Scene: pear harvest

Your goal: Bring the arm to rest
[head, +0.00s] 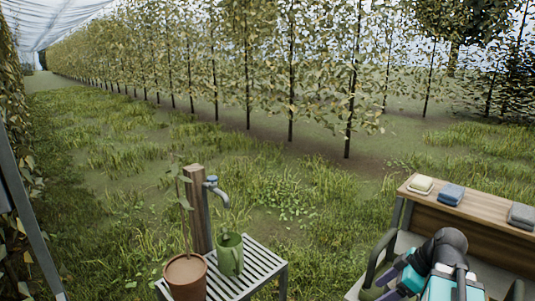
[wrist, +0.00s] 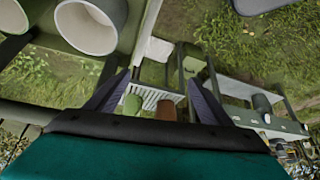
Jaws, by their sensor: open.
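My gripper (head: 389,285) is low at the right of the head view, with part of my arm beside it. In the wrist view its two dark fingers stand wide apart, and my gripper (wrist: 158,80) is open with nothing between them. Beyond the fingers, at a distance, the slatted stand (wrist: 150,92) shows with the green jug (wrist: 132,104) and the brown pot (wrist: 166,110). Nothing touches the fingers. Much of my arm is outside the head view.
A tap (head: 213,186) on a wooden post stands behind the slatted stand. Large pale cylinders (wrist: 92,25) fill the wrist view's upper left. Grass lies open in mid-view before the trees.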

